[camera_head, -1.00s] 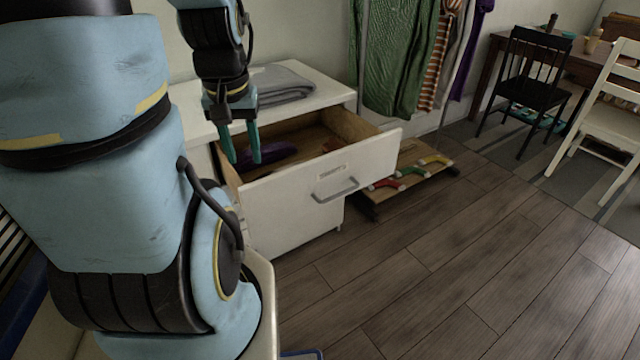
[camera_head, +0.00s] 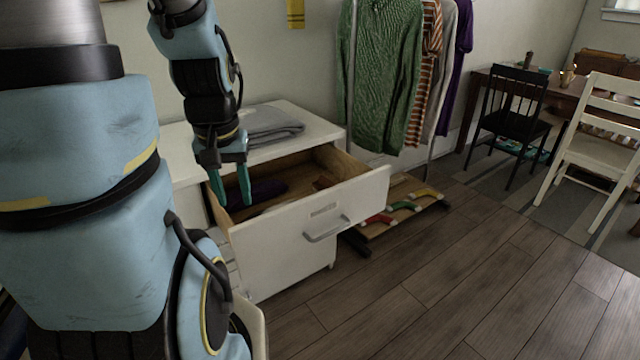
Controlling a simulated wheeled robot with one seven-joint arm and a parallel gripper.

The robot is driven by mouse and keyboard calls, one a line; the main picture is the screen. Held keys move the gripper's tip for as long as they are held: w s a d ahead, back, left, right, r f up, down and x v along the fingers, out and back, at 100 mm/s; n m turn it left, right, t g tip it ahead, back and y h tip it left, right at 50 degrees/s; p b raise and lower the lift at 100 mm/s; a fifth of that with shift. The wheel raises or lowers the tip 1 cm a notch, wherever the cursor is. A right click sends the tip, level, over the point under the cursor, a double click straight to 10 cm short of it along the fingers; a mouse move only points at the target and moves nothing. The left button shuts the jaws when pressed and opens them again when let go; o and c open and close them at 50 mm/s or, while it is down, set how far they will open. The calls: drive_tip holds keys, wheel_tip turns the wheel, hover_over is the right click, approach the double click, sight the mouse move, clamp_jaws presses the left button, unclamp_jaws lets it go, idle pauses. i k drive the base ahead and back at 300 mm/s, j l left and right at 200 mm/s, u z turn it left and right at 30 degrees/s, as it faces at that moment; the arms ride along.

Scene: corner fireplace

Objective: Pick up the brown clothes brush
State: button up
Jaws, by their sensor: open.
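My gripper (camera_head: 234,200) is open and empty, pointing down over the left part of an open drawer (camera_head: 300,228) in a white dresser. Its two teal fingers are apart, with the tips at about the height of the drawer's rim. A small reddish-brown thing (camera_head: 325,182) lies in the drawer toward the right. It may be the brown clothes brush, but it is too small and dark to be sure. A dark purple item (camera_head: 264,192) lies in the drawer just right of my fingers. The drawer's front wall hides part of the inside.
A folded grey cloth (camera_head: 268,127) lies on the dresser top (camera_head: 312,124). A clothes rack with a green sweater (camera_head: 385,75) stands to the right, over a low wooden shelf (camera_head: 400,222) with colored items. Chairs and a table stand farther right. The wooden floor in front is clear.

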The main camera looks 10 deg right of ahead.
sight(323, 183)
drive_tip(key=l+u, duration=0.2)
drive_tip(key=u, duration=0.2)
drive_tip(key=l+u, duration=0.2)
drive_tip(key=u, duration=0.25)
drive_tip(key=l+u, duration=0.25)
drive_tip(key=u, duration=0.15)
drive_tip(key=k+l+u, duration=0.1)
drive_tip(key=l, duration=0.3)
drive_tip(key=k+l+u, duration=0.1)
drive_tip(key=l, duration=0.3)
drive_tip(key=k+l+u, duration=0.1)
drive_tip(key=l, duration=0.25)
drive_tip(key=k+l, duration=0.15)
drive_tip(key=l, duration=0.25)
drive_tip(key=k+l+u, duration=0.15)
drive_tip(key=l, duration=0.2)
drive_tip(key=k+l+u, duration=0.1)
drive_tip(key=l, duration=0.25)
